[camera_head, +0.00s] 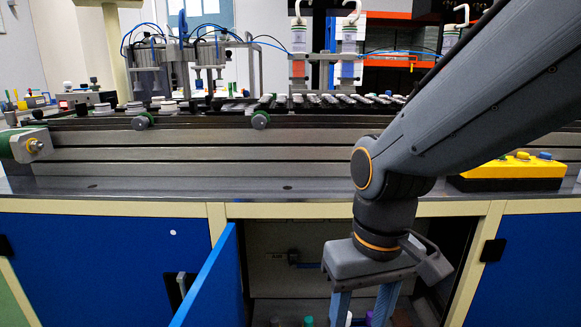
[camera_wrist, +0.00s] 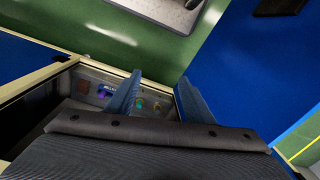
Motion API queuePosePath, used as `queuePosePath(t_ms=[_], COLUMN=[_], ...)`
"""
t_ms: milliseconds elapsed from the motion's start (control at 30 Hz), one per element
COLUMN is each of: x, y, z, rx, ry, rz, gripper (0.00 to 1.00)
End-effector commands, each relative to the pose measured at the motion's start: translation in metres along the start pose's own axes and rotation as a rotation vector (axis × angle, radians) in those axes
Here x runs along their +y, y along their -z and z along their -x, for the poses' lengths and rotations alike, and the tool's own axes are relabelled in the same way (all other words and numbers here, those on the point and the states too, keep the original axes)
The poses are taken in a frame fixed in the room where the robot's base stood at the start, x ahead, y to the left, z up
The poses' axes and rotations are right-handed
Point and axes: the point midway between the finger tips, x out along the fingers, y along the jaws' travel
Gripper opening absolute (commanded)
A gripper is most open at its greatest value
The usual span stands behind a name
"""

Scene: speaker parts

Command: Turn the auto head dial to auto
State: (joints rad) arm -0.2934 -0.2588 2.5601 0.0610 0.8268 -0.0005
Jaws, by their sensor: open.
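My gripper (camera_head: 363,308) hangs in front of the open cabinet below the workbench, with its two blue fingers pointing down and apart. In the wrist view my gripper (camera_wrist: 159,77) is open, with nothing held between its fingers. A grey panel (camera_wrist: 88,73) with several small coloured knobs lies low in the cabinet. A purple knob (camera_wrist: 103,92) is left of the left finger; a green knob (camera_wrist: 140,103) and an orange-yellow knob (camera_wrist: 156,105) show between the fingers. Knob tops also show low in the head view, partly hidden by the fingers. I cannot tell which is the auto head dial, or its setting.
A blue cabinet door (camera_head: 213,285) stands open left of my gripper. The bench edge (camera_head: 110,206) runs above the opening. A conveyor (camera_head: 200,155) spans the bench. A yellow button box (camera_head: 510,172) sits at the right.

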Motion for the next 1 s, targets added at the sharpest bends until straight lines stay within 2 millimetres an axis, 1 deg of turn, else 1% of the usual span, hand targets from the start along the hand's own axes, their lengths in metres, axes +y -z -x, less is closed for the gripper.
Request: queuePosePath(t_ms=[33,167,267,500,700,833,1000], x=[0.002,0.009,0.018,0.043,0.063,0.073,0.079], y=[-0.001,-0.002,-0.004,-0.011,-0.019,-0.023,-0.025], z=[0.007,0.019,0.033,0.069,0.094,0.104,0.107], rx=[-0.002,-0.002,-0.002,-0.006,-0.007,-0.007,-0.007], ry=[-0.002,-0.006,-0.011,-0.026,-0.036,-0.040,-0.042], rz=[-0.010,-0.037,-0.066,-0.151,-0.216,-0.245,-0.260], gripper=[0.48,0.48,0.48,0.48,0.48,0.48,0.48])
